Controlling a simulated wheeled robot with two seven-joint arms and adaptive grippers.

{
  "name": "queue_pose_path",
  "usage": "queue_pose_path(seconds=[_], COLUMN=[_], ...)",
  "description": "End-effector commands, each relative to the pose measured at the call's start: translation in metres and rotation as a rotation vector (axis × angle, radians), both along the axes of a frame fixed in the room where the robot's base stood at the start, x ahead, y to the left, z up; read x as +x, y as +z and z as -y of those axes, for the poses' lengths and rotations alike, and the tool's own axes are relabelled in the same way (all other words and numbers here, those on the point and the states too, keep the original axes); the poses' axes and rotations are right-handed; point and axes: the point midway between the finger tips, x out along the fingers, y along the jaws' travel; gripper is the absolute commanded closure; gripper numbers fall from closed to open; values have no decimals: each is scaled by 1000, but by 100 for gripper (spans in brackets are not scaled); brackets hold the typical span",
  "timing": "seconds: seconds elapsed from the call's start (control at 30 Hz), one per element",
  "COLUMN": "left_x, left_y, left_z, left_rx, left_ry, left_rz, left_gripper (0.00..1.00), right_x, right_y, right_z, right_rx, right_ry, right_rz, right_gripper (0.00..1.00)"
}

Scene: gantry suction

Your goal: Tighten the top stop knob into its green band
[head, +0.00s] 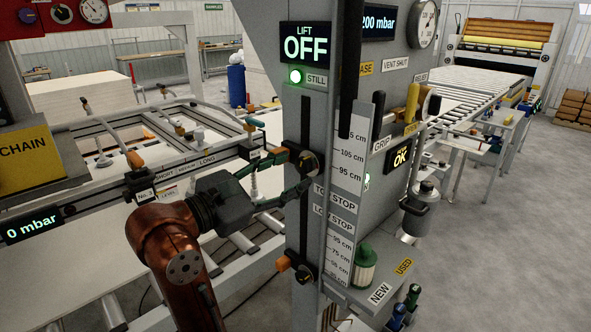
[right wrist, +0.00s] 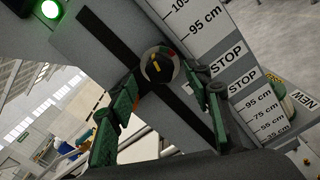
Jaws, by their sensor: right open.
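The top stop knob (head: 308,163) is a round black knob on the dark vertical slot of the grey post. In the right wrist view the knob (right wrist: 156,66) shows a yellow pointer line and red and green marks at its right edge. The pointer does not clearly lie in the green. My right gripper (head: 287,174) has green fingers and is open in front of the knob. In the right wrist view the fingers (right wrist: 160,82) stand on either side of it; I cannot tell whether they touch it. My left gripper is not in view.
A low stop knob (head: 304,274) sits further down the slot. A centimetre scale (head: 347,160) runs beside the post. A lit OFF display (head: 305,43) is above. A shelf (head: 378,275) with a green-topped cup (head: 364,268) juts out at lower right.

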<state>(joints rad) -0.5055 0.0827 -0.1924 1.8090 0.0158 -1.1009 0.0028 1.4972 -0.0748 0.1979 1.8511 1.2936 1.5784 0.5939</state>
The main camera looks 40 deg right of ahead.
Motion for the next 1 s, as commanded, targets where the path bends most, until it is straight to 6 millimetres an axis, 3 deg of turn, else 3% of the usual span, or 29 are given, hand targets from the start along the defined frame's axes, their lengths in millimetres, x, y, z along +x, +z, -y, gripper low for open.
queue_pose_path(seconds=[0.2,0.43,0.67,1.0], left_x=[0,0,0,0], left_y=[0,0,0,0], left_z=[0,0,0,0], left_rx=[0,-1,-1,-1], left_ry=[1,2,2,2], left_rz=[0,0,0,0], left_gripper=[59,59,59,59], right_x=[-3,-6,-7,-6], right_y=[0,1,0,-1], right_z=[-49,-84,-94,-89], right_rx=[0,0,0,-31], right_ry=[4,3,0,-13], right_rz=[-1,0,1,-15], right_gripper=[54,54,54,54])
